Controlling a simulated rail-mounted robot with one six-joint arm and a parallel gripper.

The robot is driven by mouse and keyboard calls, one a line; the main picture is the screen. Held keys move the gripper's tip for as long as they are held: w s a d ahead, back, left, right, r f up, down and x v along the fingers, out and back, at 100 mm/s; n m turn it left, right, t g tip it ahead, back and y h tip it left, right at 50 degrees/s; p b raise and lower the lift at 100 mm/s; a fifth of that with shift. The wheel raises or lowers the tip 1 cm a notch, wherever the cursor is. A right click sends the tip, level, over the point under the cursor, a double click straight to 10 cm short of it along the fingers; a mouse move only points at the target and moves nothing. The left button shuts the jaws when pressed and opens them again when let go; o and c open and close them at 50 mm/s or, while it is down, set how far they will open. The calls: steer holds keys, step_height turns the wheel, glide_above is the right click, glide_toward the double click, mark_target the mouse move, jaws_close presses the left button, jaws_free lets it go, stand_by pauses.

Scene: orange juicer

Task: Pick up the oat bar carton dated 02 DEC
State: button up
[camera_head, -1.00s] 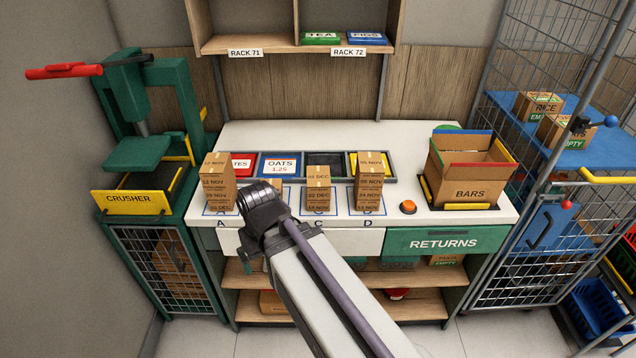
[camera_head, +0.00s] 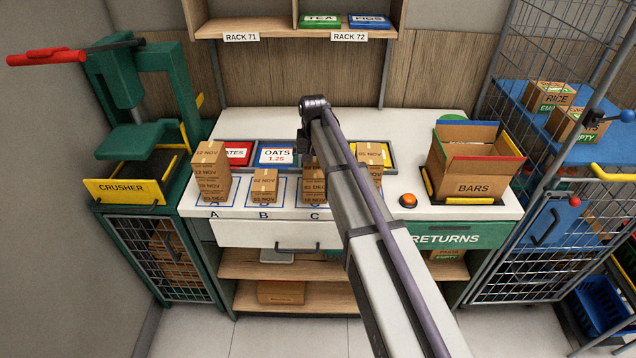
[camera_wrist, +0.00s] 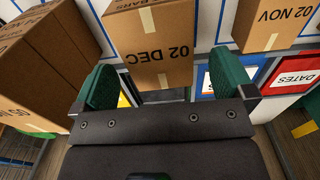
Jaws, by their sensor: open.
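The oat bar carton dated 02 DEC (camera_wrist: 152,68) is ahead of my gripper in the wrist view, with its printed face and pale tape strip showing. My gripper (camera_wrist: 163,78) is open, one green finger toward each side of that carton; it is not closed on it. I cannot tell whether the fingertips reach past its face. In the head view, stack C (camera_head: 313,188) stands on its marked square, its upper part partly covered by my arm. My gripper is above and behind it there, its fingers hard to make out.
Carton stacks A (camera_head: 211,172) and B (camera_head: 264,186) stand to the left; stack D (camera_head: 376,164) is partly behind my arm. A 02 NOV carton (camera_wrist: 272,20) is close on the right in the wrist view. The BARS box (camera_head: 474,186) and orange button (camera_head: 408,201) are farther right.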

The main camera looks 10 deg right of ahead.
mark_target(315, 166)
steer(key=shift+f, duration=0.35)
step_height(315, 166, down, 5)
steer(key=b, duration=0.5)
steer(key=shift+w+d+f, duration=0.1)
steer(key=shift+d+f, duration=0.05)
steer(key=shift+f, duration=0.05)
steer(key=shift+r, duration=0.25)
steer(key=c, duration=0.9)
